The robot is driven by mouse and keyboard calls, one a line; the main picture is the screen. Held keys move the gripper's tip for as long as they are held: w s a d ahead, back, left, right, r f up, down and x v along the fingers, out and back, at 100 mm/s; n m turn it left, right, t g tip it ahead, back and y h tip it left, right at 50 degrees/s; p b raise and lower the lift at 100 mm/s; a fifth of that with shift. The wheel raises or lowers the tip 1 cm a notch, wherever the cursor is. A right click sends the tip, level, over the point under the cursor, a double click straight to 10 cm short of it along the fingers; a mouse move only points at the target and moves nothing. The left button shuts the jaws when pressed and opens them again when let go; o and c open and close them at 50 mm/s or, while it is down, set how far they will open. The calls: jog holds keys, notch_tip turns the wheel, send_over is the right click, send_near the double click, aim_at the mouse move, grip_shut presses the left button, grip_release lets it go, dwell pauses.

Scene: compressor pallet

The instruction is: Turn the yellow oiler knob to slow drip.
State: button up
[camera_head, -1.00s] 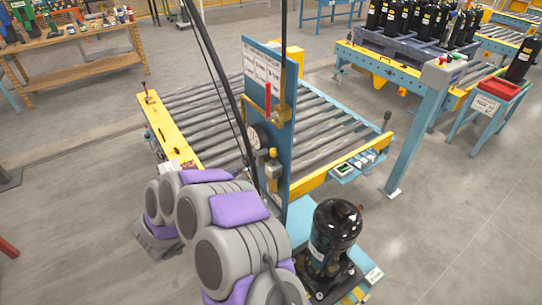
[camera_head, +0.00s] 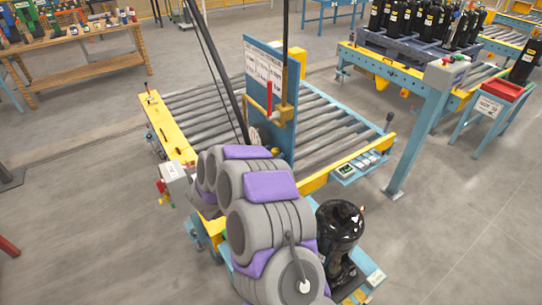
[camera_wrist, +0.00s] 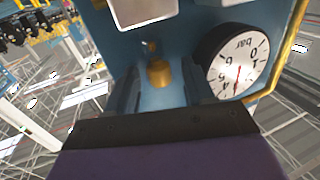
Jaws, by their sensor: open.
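The yellow oiler knob (camera_wrist: 160,73) shows brass-yellow in the wrist view, on the blue panel (camera_wrist: 185,50) between my two fingers. A small part of a yellow fitting, likely the knob (camera_head: 276,152), shows in the head view just above my arm. My gripper (camera_wrist: 161,88) is open, with one dark finger on each side of the knob and a gap to each. I cannot tell how far the fingertips are from the panel. In the head view my arm hides the gripper.
A round white pressure gauge (camera_wrist: 238,62) sits close to the right finger. In the head view, a red handle (camera_head: 269,100) is higher on the panel, a roller conveyor (camera_head: 195,122) lies behind, and a black compressor (camera_head: 340,232) stands right of my arm.

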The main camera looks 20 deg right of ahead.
jog(key=shift+d, duration=0.15)
jog(key=shift+c, duration=0.2)
grip_shut()
jog(key=shift+g+p, duration=0.3)
jog(key=shift+p, duration=0.15)
jog(key=shift+w+r+m+g+h+p, duration=0.15)
jog(key=shift+m+g+h+p, duration=0.25)
jog(key=shift+m+g+p, duration=0.15)
jog(key=m+g, duration=0.1)
jog(key=g+h+p, duration=0.1)
jog(key=shift+w+a+m+g, duration=0.15)
jog(key=shift+a+m+g, duration=0.05)
jog(key=shift+m+g, duration=0.15)
jog(key=shift+w+f+m+g+b, duration=0.1)
jog(key=shift+m+g+b, duration=0.2)
jog(key=shift+m+g, duration=0.45)
jog(key=shift+w+f+m+g+b, duration=0.1)
jog(key=shift+m+g+b, duration=0.25)
jog(key=shift+g, duration=0.6)
jog(key=shift+w+m+g+b, duration=0.1)
jog(key=shift+m+g+b, duration=0.65)
jog(key=shift+m+g, duration=0.35)
jog(key=shift+r+g, duration=0.15)
jog(key=shift+g, duration=0.35)
